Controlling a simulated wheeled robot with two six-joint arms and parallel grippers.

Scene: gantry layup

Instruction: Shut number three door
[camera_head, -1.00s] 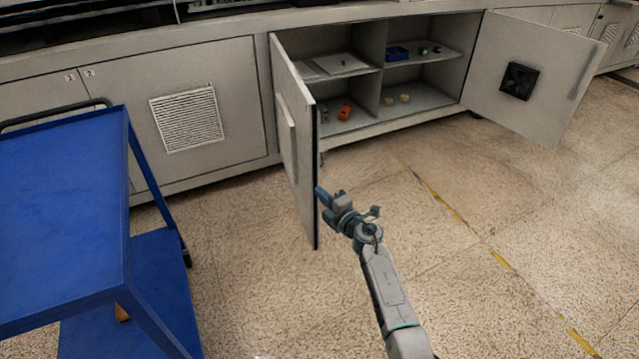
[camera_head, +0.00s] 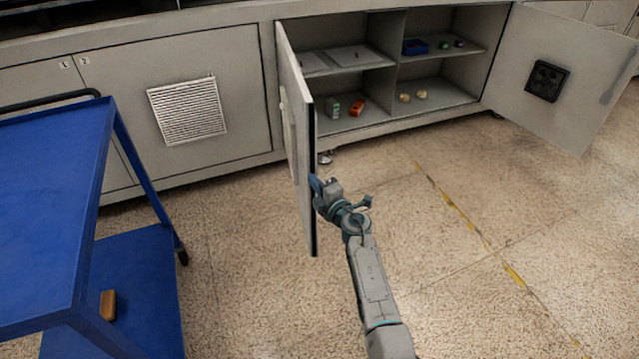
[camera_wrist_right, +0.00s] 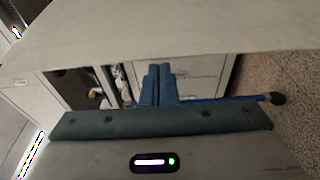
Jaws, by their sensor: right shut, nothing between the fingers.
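Two cabinet doors stand open. The left one (camera_head: 297,150) swings out toward me, seen nearly edge-on; no number shows on it, but it comes after the doors marked 1 and 2. In the right wrist view the shut blue fingers (camera_wrist_right: 158,85) point at a pale panel across the top. My left gripper is out of view.
The floor to the right is clear.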

